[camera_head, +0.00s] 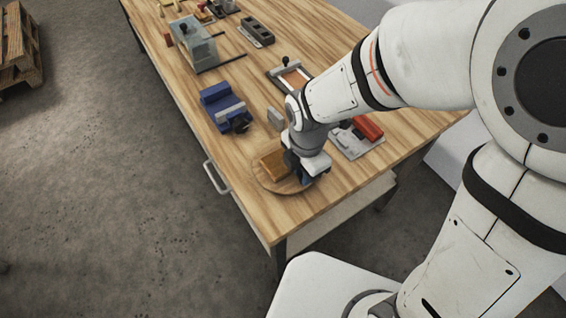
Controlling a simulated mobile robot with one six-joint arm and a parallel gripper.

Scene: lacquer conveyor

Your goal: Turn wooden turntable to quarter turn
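The wooden turntable (262,179) is a round, flat disc near the front left corner of the workbench. A brown wooden block (272,163) sits on it. My gripper (291,177) is low over the right side of the turntable, right beside the block. The wrist and the dark gripper body hide the fingertips and part of the disc. I cannot tell whether the fingers touch the block or the disc, or how far apart they are.
A blue vise (222,106) stands behind the turntable. A red and grey tool (359,134) lies to the right, beyond my wrist. A clear box (195,43) and several small items are at the far end of the workbench (330,190). A drawer handle (214,178) juts from its left side.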

